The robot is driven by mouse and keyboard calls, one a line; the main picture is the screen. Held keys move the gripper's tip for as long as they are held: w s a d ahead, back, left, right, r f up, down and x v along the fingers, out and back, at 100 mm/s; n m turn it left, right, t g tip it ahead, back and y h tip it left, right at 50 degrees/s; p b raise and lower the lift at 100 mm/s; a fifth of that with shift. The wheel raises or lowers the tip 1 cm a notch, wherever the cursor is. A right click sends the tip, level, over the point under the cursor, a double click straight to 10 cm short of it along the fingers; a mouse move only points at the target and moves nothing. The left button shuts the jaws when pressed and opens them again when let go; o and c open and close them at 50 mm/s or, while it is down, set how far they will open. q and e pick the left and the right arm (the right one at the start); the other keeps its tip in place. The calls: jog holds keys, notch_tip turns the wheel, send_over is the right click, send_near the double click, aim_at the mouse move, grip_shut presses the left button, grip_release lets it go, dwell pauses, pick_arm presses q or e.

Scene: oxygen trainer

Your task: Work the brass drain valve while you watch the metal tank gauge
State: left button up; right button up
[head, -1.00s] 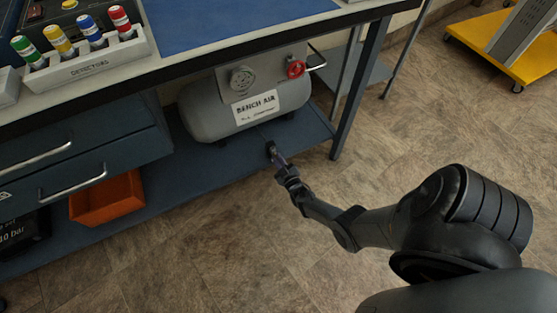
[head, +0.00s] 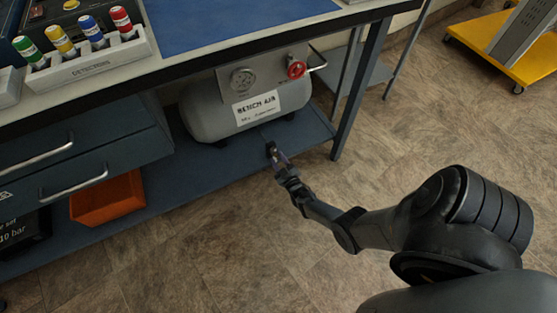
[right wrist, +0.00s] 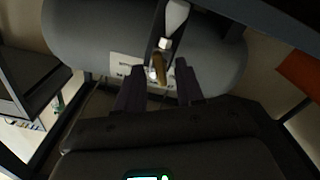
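The metal tank (head: 205,112) lies on the shelf under the bench with a label reading "BENCH AIR". Its round gauge (head: 243,80) is on the panel above the tank and faces me; the needle is too small to read. The brass drain valve (right wrist: 160,68) shows in the right wrist view, at the tank's underside; in the head view I cannot make it out. My right gripper (head: 271,151) is low in front of the tank. In the right wrist view its fingers (right wrist: 160,82) are apart, one each side of the brass piece, with gaps visible. My left gripper is not in view.
A red knob (head: 296,69) sits right of the gauge. The bench leg (head: 360,90) stands right of the tank. An orange bin (head: 107,199) is on the shelf at left, below the drawers (head: 85,165). The floor in front is clear.

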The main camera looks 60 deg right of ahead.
jog(key=p+v, duration=0.4)
jog(key=v, duration=0.6)
jog(key=shift+s+a, duration=0.25)
dwell(0.8)
dwell(0.6)
dwell(0.8)
jog(key=shift+s, duration=0.1)
